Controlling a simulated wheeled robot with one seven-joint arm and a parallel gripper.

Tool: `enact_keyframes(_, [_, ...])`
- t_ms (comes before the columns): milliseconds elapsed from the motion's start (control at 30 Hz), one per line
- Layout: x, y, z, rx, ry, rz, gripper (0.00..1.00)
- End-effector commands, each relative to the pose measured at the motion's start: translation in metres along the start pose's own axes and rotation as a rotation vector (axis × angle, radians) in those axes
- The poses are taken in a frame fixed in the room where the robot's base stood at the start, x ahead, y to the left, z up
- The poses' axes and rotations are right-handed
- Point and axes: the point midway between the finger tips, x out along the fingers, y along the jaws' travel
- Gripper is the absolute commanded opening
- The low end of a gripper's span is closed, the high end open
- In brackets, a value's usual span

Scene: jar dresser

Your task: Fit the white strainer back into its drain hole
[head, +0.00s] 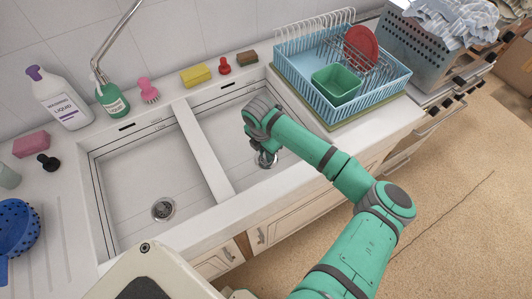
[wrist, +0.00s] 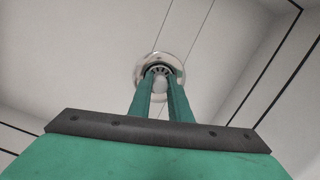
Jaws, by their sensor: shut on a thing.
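My gripper (head: 264,148) is low inside the right sink basin, over its drain. In the wrist view its two green fingers (wrist: 160,77) are shut on a small pale piece, the white strainer (wrist: 160,84). The strainer is in front of or within the shiny drain hole ring (wrist: 141,63); I cannot tell whether it is seated. In the head view the strainer is hidden by my gripper, and only part of the right drain (head: 266,163) shows. The left basin has its own metal drain (head: 163,209).
A white divider (head: 202,150) separates the two basins. Behind them stand a soap bottle (head: 112,100), pink brush (head: 148,90), yellow sponge (head: 196,75) and red stopper (head: 224,66). A blue dish rack (head: 398,80) stands right. A black stopper (head: 48,161) lies left.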

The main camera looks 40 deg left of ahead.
Motion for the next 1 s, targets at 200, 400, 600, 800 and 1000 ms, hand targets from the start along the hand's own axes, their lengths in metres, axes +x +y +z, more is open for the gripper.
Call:
enact_keyframes(200, [0.0,0.001,0.0,-0.001,0.0,0.001,0.0])
enact_keyframes(400, [0.003,0.001,-0.001,-0.001,0.0,0.001,0.29])
enact_keyframes(600, [0.003,0.001,-0.001,-0.001,0.0,0.001,0.36])
enact_keyframes(800, [-0.001,0.001,0.0,-0.001,-0.001,0.001,0.36])
enact_keyframes(1000, [-0.027,0.001,0.0,-0.002,-0.001,0.003,0.36])
